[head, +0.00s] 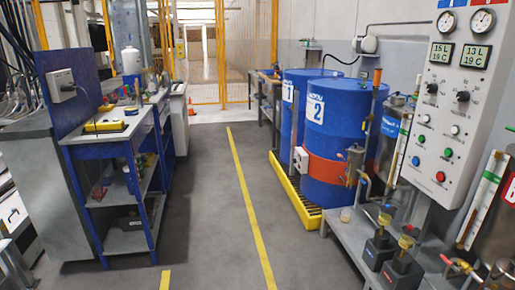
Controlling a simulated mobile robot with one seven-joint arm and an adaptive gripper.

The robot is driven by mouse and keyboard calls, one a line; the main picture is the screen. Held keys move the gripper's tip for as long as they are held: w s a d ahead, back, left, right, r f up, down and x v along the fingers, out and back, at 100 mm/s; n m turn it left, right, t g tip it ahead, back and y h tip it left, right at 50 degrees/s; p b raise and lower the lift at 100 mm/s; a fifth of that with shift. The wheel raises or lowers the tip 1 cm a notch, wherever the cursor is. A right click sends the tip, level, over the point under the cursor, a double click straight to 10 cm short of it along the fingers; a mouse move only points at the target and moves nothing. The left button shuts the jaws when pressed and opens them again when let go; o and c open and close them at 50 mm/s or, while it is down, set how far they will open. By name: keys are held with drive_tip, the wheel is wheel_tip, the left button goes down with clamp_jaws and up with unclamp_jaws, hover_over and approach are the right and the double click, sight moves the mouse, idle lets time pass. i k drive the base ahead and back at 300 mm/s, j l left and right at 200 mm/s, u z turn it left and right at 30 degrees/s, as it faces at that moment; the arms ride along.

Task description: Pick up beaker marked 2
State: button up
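I cannot read a number on any of these. The only clear 2 is on the label of the nearer blue drum (337,150). My gripper is not in view.
The drums stand on a yellow spill pallet (292,192). A control panel (450,110) with gauges rises above the grey bench (345,240). A blue workbench (110,135) lines the left. The grey floor (205,190) between is clear, with yellow lines.

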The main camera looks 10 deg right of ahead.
sight(346, 215)
drive_tip(key=i+z, duration=0.15)
drive_tip(key=i, duration=0.3)
drive_tip(key=i+j+z, duration=0.1)
drive_tip(key=i, duration=0.4)
drive_tip(key=i+j+z, duration=0.15)
drive_tip(key=i, duration=0.3)
drive_tip(key=i+j+z, duration=0.15)
drive_tip(key=i+z, duration=0.2)
drive_tip(key=i+j+z, duration=0.2)
drive_tip(key=z, duration=0.15)
drive_tip(key=i+j+z, duration=0.8)
drive_tip(key=j, duration=0.25)
drive_tip(key=j+z, duration=0.25)
drive_tip(key=i+j, duration=0.15)
drive_tip(key=j, duration=0.15)
drive_tip(key=i+j, duration=0.15)
drive_tip(key=j, duration=0.15)
drive_tip(key=i+j+z, duration=0.1)
drive_tip(key=j, duration=0.2)
drive_tip(key=i, duration=0.05)
